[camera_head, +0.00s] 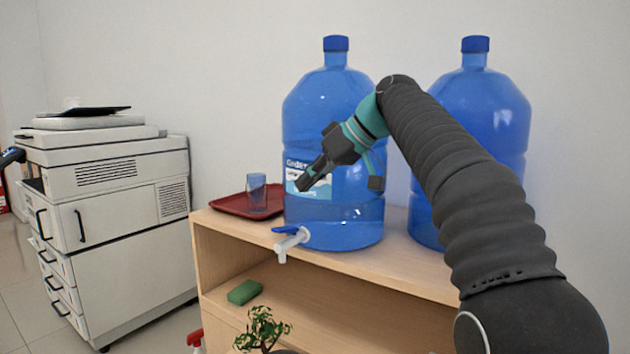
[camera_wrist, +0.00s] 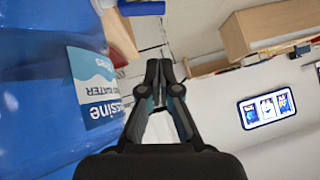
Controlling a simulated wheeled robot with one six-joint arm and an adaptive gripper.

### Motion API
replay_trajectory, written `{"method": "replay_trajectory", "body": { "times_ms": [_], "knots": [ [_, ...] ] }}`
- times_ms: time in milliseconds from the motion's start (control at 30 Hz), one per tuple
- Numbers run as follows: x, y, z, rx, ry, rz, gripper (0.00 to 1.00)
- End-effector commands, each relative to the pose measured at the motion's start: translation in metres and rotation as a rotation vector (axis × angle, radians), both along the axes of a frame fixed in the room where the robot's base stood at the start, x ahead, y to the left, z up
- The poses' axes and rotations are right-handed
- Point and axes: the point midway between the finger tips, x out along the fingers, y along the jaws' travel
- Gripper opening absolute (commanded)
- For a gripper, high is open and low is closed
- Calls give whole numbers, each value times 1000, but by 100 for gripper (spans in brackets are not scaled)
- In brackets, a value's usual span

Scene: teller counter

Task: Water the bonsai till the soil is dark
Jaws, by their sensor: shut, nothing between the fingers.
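The bonsai (camera_head: 262,328) shows its green top at the bottom edge of the head view; its pot and soil are mostly cut off. A blue water jug (camera_head: 335,215) with a white tap (camera_head: 287,243) and blue lever stands on the wooden shelf unit. A clear blue glass (camera_head: 256,192) stands on a dark red tray (camera_head: 225,204) left of the jug. My gripper (camera_head: 302,184) is shut and empty in front of the jug's label, above the tap. In the wrist view the gripper (camera_wrist: 162,68) is shut beside the jug (camera_wrist: 35,110).
A second blue jug (camera_head: 480,110) stands to the right, partly behind my arm. A green sponge (camera_head: 244,292) lies on the lower shelf. A red spray-type nozzle (camera_head: 194,338) shows at the bottom edge. A printer (camera_head: 110,200) stands at left, with floor between.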

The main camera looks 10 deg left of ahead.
Motion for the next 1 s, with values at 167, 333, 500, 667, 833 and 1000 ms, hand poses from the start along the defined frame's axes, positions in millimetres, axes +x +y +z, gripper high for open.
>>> {"method": "replay_trajectory", "body": {
  "times_ms": [167, 333, 500, 667, 833, 1000],
  "knots": [
    [3, 25, -26, 0, 2, 2, 0],
    [5, 43, -49, 0, 2, 0, 0],
    [0, 44, -68, 1, 1, 0, 0],
    [-2, 45, -76, 0, -1, 1, 0],
    [-3, 45, -78, 0, 0, 0, 0],
    [-3, 45, -78, 0, 0, 0, 0]
  ]
}}
